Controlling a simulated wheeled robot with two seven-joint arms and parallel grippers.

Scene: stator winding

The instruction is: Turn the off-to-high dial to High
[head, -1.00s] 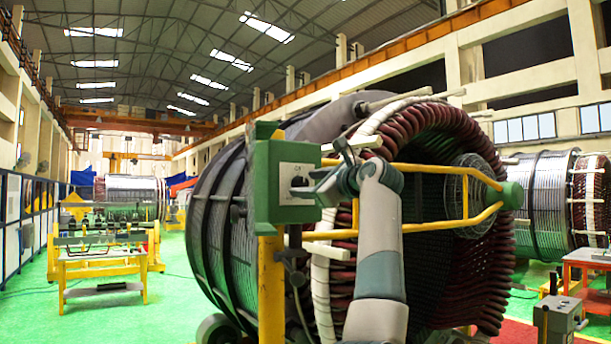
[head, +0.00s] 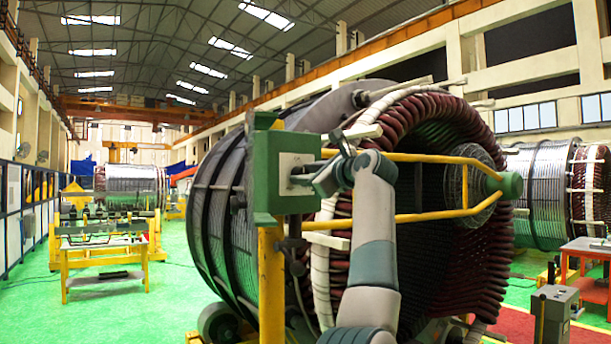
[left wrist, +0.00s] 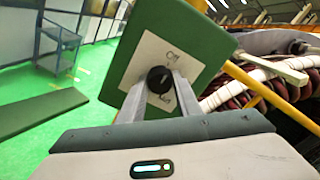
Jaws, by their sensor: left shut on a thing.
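The black round dial (left wrist: 160,79) sits on a white label plate on the face of a green box (left wrist: 190,35). "Off" is printed above the dial, and another word, partly hidden by a finger, shows at its lower right. A light mark on the dial is too small to read surely. My left gripper (left wrist: 158,88) is shut on the dial, one finger on each side. In the head view the green box (head: 268,165) stands on a yellow post, and my left gripper (head: 300,176) meets its plate; the dial is hidden there. My right gripper is not in view.
A large stator (head: 225,200) with dark red coils stands behind the box. Yellow bars (head: 420,158) run to the right from beside my wrist. A grey cart (left wrist: 58,45) stands on the green floor to the left, which is mostly clear.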

